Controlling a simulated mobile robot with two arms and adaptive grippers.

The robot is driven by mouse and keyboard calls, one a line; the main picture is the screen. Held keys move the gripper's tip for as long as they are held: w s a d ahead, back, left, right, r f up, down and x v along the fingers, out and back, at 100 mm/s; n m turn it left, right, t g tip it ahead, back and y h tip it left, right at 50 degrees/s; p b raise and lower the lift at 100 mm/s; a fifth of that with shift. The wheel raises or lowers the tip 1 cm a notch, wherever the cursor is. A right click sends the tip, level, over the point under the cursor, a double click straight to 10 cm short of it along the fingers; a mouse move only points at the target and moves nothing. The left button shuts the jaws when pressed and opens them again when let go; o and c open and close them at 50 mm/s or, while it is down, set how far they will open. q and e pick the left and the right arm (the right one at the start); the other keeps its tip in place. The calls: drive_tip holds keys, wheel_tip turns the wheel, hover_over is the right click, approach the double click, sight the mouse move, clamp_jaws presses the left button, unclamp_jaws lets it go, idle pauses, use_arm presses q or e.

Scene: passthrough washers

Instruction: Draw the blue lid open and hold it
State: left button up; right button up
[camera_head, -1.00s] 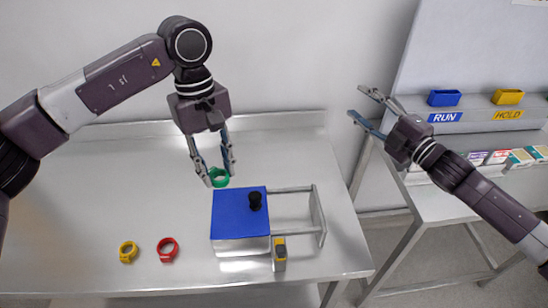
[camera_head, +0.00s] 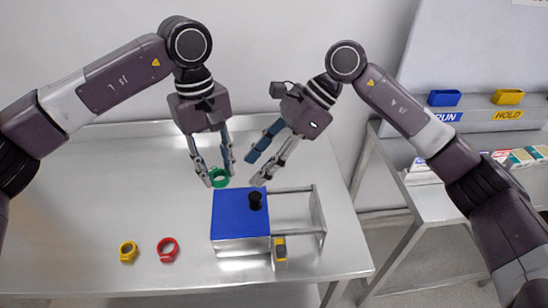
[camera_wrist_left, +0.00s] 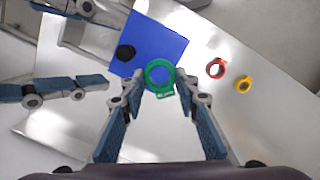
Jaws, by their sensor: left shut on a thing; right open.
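The blue lid (camera_head: 240,214) covers a metal box on the table, and a black knob (camera_head: 255,200) stands on its right part. A metal rail frame (camera_head: 318,215) extends right from the box. My left gripper (camera_head: 219,178) is shut on a green ring (camera_head: 221,181), held behind and above the lid; the ring also shows in the left wrist view (camera_wrist_left: 149,75). My right gripper (camera_head: 258,170) is open and empty, behind the black knob and apart from it. In the left wrist view its fingers (camera_wrist_left: 108,86) show at the left.
A yellow ring (camera_head: 128,252) and a red ring (camera_head: 168,249) lie on the table left of the box. A small yellow and grey piece (camera_head: 280,249) sits at the box's front right. Blue (camera_head: 444,98) and yellow (camera_head: 509,97) bins stand at the right. The table's left is clear.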

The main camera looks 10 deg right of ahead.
sight(256, 195)
drive_tip(key=f+h, duration=0.1)
drive_tip(key=f, duration=0.3)
drive_tip(key=f+h, duration=0.1)
drive_tip(key=f, duration=0.3)
drive_tip(key=a+f+n+t+h, duration=0.1)
drive_tip(key=f, duration=0.2)
drive_tip(key=shift+w+a+f, duration=0.1)
drive_tip(key=shift+w+f, duration=0.3)
clamp_jaws()
drive_tip(key=d, duration=1.1)
drive_tip(key=shift+d, duration=0.15)
idle(0.7)
drive_tip(key=shift+w+r, duration=0.1)
